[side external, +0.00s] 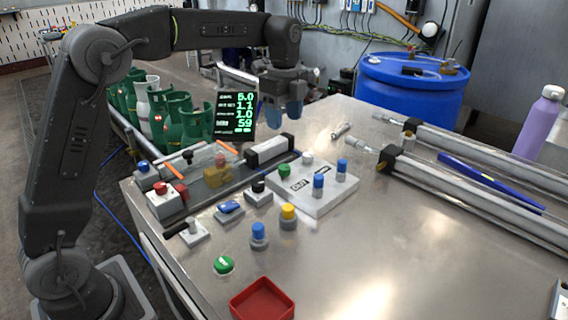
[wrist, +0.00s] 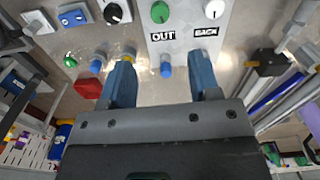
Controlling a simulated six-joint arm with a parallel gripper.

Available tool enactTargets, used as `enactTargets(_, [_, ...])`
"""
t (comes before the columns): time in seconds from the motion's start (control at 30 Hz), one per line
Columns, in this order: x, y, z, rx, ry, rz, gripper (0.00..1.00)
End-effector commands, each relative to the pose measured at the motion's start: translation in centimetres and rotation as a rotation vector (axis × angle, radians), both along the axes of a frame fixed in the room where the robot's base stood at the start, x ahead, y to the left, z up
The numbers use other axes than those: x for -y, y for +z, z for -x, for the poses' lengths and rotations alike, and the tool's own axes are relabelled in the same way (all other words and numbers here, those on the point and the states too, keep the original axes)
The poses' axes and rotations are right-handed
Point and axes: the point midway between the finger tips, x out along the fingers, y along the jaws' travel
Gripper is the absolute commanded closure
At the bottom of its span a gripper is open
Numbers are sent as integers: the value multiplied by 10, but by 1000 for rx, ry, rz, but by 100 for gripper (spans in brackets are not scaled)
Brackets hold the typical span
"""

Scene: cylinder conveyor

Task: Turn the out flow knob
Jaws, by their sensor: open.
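A light grey control panel (side external: 322,203) lies on the metal table with OUT and BACK labels. A blue knob (side external: 318,186) stands beside the OUT label (wrist: 163,41), and a green knob (side external: 284,171) is on the label's other side. A second blue knob (side external: 342,169) and a white knob (side external: 307,158) are at the BACK side. My gripper (side external: 283,116) is open and empty, above and apart from the panel. In the wrist view the OUT-side blue knob (wrist: 166,71) shows between my blue fingers (wrist: 162,82). The BACK-side blue knob is not visible there.
Several buttons and switches crowd the table's left part. A red tray (side external: 262,300) lies in front. Metal cylinders (side external: 470,165) lie to the right, and a lit display (side external: 235,116) stands behind. Green gas bottles (side external: 177,115) line the conveyor.

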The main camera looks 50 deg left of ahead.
Motion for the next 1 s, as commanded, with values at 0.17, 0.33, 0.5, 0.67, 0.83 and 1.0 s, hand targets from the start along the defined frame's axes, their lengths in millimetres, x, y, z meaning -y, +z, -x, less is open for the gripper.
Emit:
enactTargets(0.17, [0,-31,1,-3,2,0,44])
enactTargets(0.33, [0,-67,1,-3,3,0,44])
enactTargets(0.5, [0,-99,1,-1,4,0,44])
enactTargets(0.67, [0,-118,1,2,4,0,44])
enactTargets(0.83, [0,-127,1,3,4,0,44])
enactTargets(1.0, [0,-128,1,3,4,0,44])
